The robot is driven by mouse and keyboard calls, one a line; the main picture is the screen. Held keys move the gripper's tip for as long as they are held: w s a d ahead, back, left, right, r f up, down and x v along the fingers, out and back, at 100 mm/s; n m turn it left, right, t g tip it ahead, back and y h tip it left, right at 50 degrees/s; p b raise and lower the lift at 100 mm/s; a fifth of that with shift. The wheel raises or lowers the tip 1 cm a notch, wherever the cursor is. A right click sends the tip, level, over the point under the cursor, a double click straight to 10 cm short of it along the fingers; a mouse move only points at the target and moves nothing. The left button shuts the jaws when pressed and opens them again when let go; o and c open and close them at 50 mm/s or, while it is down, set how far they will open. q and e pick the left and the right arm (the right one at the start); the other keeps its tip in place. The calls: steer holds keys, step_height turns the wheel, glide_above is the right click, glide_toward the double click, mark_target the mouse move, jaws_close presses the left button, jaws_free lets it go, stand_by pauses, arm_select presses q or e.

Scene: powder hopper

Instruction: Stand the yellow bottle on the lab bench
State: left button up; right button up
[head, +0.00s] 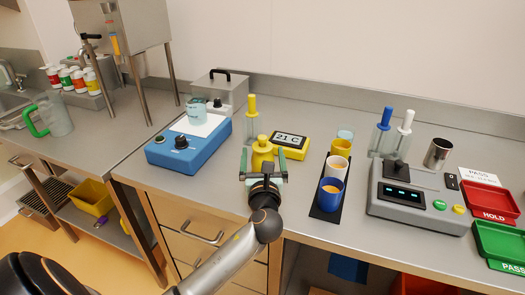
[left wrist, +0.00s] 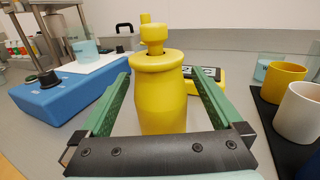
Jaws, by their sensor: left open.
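The yellow bottle (head: 262,148) is upright at the front of the lab bench (head: 315,232); my gripper hides its base, so I cannot tell whether it touches the bench. In the left wrist view the bottle (left wrist: 160,102) has a wide body, a rounded shoulder and a narrower neck. My left gripper (head: 263,163) is open, with one green finger on each side of the bottle. In the left wrist view a gap shows between the bottle and each finger. My right gripper is in neither view.
A yellow-topped plunger tool (head: 251,118) stands just behind the bottle. A yellow 21 C display (head: 290,143) is close on the right, and a blue stirrer (head: 187,150) on the left. A black strip with cups (head: 318,212) stands farther right. Bare bench lies between display and strip.

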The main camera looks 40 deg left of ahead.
arm_select(q)
steer(key=v, duration=0.9)
steer(key=shift+s+d, duration=0.2)
steer(key=shift+s, duration=0.15)
